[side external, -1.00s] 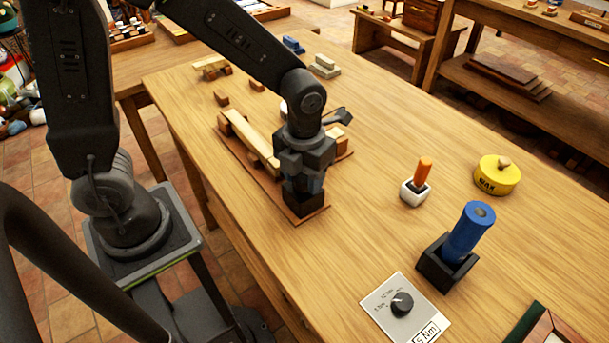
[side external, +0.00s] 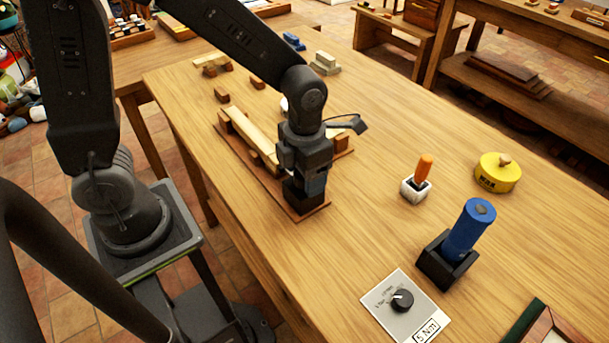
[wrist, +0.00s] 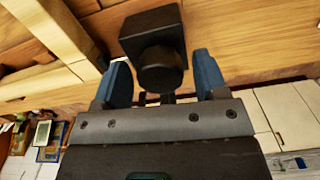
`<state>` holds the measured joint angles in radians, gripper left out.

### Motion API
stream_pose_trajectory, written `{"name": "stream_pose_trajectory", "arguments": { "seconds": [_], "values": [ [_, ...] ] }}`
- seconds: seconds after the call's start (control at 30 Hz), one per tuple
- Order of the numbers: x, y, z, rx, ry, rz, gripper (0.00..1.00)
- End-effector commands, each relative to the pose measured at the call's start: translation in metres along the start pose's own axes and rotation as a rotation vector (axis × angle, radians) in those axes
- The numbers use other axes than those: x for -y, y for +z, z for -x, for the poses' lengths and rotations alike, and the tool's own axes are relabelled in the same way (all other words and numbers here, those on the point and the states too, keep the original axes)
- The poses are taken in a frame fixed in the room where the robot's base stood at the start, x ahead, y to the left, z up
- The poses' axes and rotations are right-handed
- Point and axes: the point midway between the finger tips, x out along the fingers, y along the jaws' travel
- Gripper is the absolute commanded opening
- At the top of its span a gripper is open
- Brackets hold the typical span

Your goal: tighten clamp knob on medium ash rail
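The pale wooden rail (side external: 248,136) lies in a brown wooden frame on the table, running toward my gripper; a pale bar at the left of the wrist view (wrist: 60,32) looks like it. A black block with a round black clamp knob (wrist: 160,72) shows in the wrist view. My gripper (wrist: 162,78) is open, with one blue finger on each side of the knob and visible gaps between. In the side view my gripper (side external: 308,185) points down at the frame's near end, and it largely hides the knob there.
To the right stand an orange-handled tool in a white holder (side external: 414,190), a yellow tin (side external: 497,173), a blue cylinder in a black stand (side external: 468,232) and a dial plate marked 5 Nm (side external: 376,297). Wood blocks (side external: 222,95) lie beyond the frame.

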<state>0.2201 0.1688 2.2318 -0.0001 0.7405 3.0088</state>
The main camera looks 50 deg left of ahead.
Motion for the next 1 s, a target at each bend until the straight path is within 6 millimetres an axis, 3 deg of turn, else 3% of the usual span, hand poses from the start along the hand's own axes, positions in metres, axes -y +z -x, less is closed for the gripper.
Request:
{"name": "stream_pose_trajectory", "arguments": {
  "seconds": [0.33, 1.0],
  "values": [
    [0.0, -0.0001, -0.0003, -0.001, 0.0, 0.055, 0.7],
    [-0.0001, -0.0002, -0.0003, 0.0, 0.0, 0.984, 0.7]
  ]
}}
